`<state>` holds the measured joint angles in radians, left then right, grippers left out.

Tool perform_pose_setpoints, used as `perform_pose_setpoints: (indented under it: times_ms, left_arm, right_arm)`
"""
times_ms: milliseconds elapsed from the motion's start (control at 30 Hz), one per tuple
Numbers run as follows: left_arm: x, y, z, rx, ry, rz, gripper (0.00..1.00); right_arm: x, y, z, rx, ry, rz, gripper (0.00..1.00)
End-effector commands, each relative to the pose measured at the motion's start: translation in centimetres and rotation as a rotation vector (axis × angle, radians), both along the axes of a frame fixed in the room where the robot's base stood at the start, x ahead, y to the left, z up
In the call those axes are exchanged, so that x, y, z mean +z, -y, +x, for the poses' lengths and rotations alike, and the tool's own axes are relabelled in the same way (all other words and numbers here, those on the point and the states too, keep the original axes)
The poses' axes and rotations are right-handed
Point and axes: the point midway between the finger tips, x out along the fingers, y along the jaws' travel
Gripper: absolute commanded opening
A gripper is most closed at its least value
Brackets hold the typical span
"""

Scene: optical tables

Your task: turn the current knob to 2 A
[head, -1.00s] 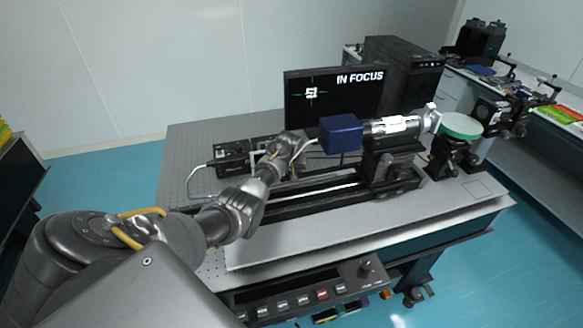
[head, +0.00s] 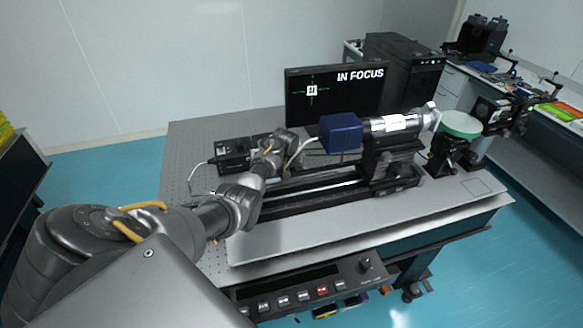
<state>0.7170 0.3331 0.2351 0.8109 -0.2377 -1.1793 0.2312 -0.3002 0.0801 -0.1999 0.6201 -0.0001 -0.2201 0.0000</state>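A black control unit (head: 300,287) with a dark display strip and a row of buttons, one red, is mounted at the table's near edge. A dark round knob (head: 365,265) is at its right end; its label and setting are too small to read. My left arm reaches over the table from the left, well away from that knob. My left gripper (head: 286,143) is at the far side of the rail, left of the blue box (head: 341,132). Its fingertips are not clear, so I cannot tell whether it is open or holds anything. My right gripper is not in view.
A silver lens tube (head: 398,123) and a pale green disc (head: 461,124) stand to the right. The front tabletop strip (head: 330,235) is clear.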

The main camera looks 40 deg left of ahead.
Motion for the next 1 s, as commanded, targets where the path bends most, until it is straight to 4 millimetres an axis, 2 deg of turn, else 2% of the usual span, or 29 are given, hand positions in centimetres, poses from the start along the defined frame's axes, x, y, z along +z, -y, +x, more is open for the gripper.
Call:
perform_pose_setpoints:
  times_ms: [300, 433, 1000]
  left_arm:
    - [0.1, 0.0, -0.1, 0.001, -0.001, 0.000, 0.32]
    - [0.9, 0.1, -0.3, 0.001, 0.001, -0.001, 0.32]
    - [9.0, 1.4, -3.3, 0.001, 0.001, 0.000, 0.32]
  right_arm:
    - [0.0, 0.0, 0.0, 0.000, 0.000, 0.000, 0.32]
    - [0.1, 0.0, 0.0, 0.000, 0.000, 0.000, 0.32]
    - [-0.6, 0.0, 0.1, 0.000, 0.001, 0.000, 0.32]
